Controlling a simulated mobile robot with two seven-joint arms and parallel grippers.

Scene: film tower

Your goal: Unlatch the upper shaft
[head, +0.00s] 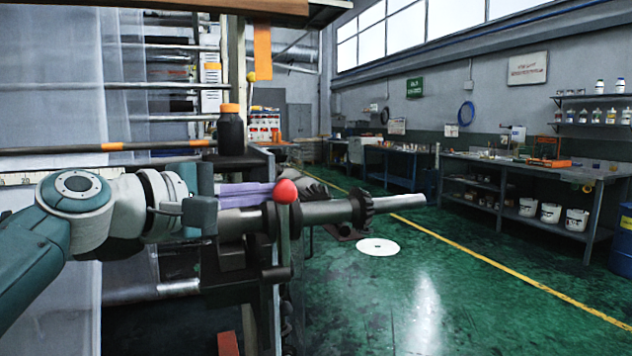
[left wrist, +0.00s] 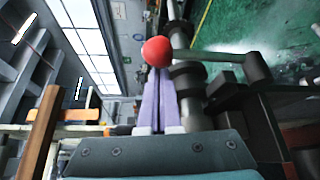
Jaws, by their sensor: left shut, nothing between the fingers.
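The upper shaft (head: 325,212) is a grey metal bar with collars and a toothed gear (head: 362,208), running left to right at the end of the machine. Its latch lever (head: 284,238) stands upright in front of the shaft, topped by a red ball knob (head: 286,191). My left gripper (head: 268,190) has purple fingers, shut and empty, with the tips right beside the knob. In the left wrist view, the red knob (left wrist: 156,51) sits just beyond the tips of the left gripper (left wrist: 159,76). Whether they touch it I cannot tell. My right gripper is not in view.
A dark bottle with an orange cap (head: 231,132) stands on the machine just behind my left wrist. Translucent film (head: 60,100) hangs at the left. The green floor (head: 420,280) to the right is open, with workbenches (head: 530,185) along the far wall.

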